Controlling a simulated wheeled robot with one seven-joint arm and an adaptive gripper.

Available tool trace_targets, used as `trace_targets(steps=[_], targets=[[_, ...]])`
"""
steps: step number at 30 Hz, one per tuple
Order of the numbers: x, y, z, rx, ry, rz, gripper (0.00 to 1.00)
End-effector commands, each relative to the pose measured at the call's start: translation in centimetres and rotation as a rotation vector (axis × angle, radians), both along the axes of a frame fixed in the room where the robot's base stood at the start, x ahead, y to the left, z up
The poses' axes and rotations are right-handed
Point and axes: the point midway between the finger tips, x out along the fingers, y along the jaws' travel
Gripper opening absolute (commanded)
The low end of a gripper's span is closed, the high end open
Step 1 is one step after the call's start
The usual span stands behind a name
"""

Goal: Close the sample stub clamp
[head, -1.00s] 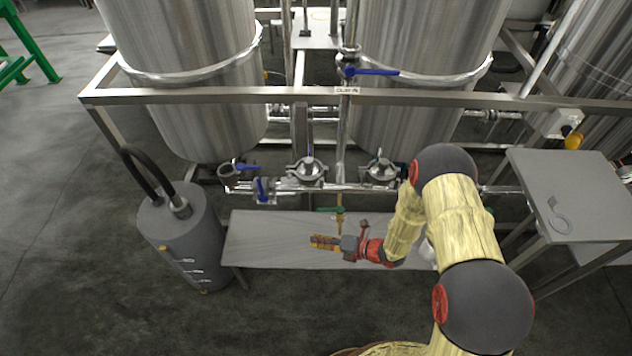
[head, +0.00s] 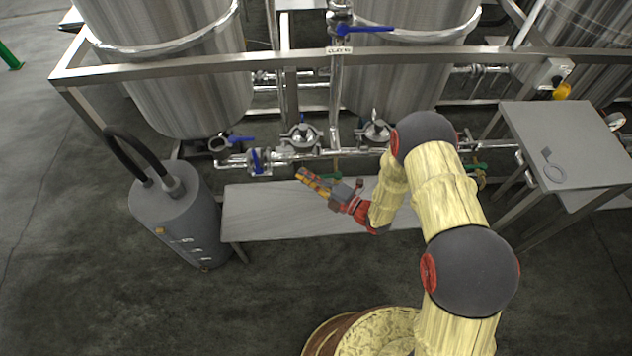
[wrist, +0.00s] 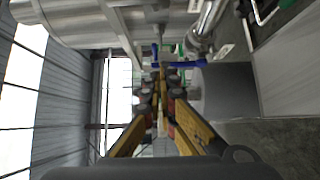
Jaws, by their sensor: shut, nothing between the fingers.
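My gripper (head: 302,174) is shut and empty in the head view, above the low bench and in front of the pipe line, pointing up and left. In the wrist view its yellow-brown fingers (wrist: 159,85) run together toward the middle. I cannot tell for sure which fitting is the sample stub clamp. A pipe stub end (head: 220,144) shows at the left of the line. Round metal fittings with upright posts (head: 302,138) (head: 375,133) sit along the line. My gripper stands apart from these in the head view. A green-handled valve shows partly behind my gripper.
The low grey bench (head: 265,212) looks bare. A grey cylinder (head: 180,215) with black hoses stands at its left. Blue valve handles (head: 257,161) (head: 362,29) stick out. A frame rail (head: 280,60) crosses above the line. A side table (head: 570,135) with a ring-shaped part stands right.

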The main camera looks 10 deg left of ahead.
Motion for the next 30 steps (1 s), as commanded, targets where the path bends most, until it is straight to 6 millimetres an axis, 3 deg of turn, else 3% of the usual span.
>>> trace_targets(steps=[5,13,30], targets=[[1.4,3.2,-0.2,0.000,-0.001,0.004,0.00],[4.7,3.8,-0.1,0.000,-0.001,0.000,0.00],[5.9,4.7,0.0,-0.001,0.000,0.001,0.00]])
